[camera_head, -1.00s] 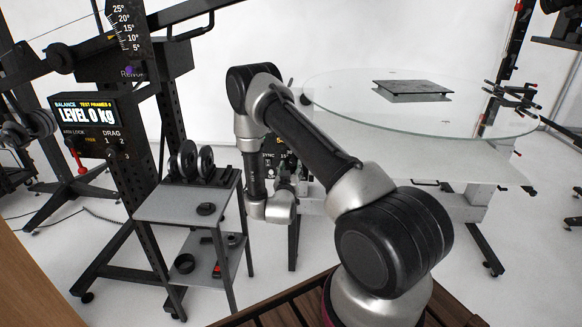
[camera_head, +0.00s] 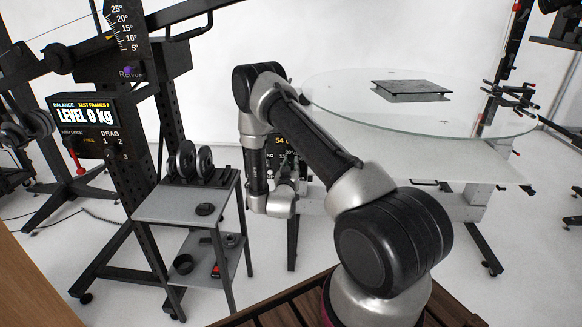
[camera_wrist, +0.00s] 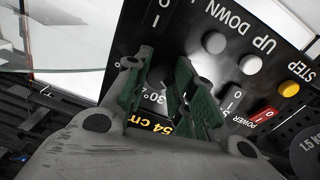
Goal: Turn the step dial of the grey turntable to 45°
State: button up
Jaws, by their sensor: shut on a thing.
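The grey turntable (camera_head: 478,200) stands at the right in the head view, with a round glass top (camera_head: 440,118). Its black control panel (camera_head: 283,142) is partly hidden behind my arm. In the wrist view the panel (camera_wrist: 215,20) appears tilted and turned over, with a 30° mark beside my fingers. My gripper (camera_wrist: 168,75) is shut on the step dial (camera_wrist: 172,103), its green-padded fingers on either side. The fingers cover most of the dial, so I cannot read its setting. The display (camera_wrist: 175,127) reads 54 cm.
In the wrist view, UP/DOWN buttons (camera_wrist: 214,43), a red POWER switch (camera_wrist: 263,114) and a yellow STEP button (camera_wrist: 288,89) lie near my fingers. In the head view a small cart (camera_head: 180,205) with discs and a black balance stand (camera_head: 92,125) are at the left.

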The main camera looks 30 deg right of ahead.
jog(key=m, duration=0.8)
jog(key=shift+m, duration=0.4)
jog(key=m, duration=0.4)
jog(key=shift+y, duration=0.3)
jog(key=m, duration=0.4)
jog(key=shift+m, duration=0.3)
jog(key=o, duration=1.1)
jog(key=shift+c, duration=0.2)
